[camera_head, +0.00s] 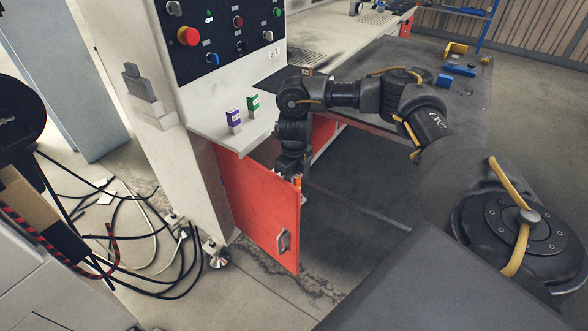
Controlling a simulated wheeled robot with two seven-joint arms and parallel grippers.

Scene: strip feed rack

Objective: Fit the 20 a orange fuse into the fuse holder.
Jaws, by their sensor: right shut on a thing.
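My right gripper (293,174) hangs down beside the open red cabinet door, beyond the front edge of the white shelf. It is shut on a small orange piece, the orange fuse (297,182), which shows only in part between and below the fingers. A purple fuse (234,121) and a green fuse (253,105) stand upright on the shelf to the left of my right arm. A grey stepped block (140,84) is fixed to the cabinet's left side; I cannot tell whether it is the fuse holder. My left gripper is not in view.
The white shelf (215,131) juts out below a dark control panel (226,22) with buttons and knobs. The red door (262,205) stands below it. Loose cables (150,240) lie on the floor at left. A dark table (385,60) at back right carries blue and yellow parts.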

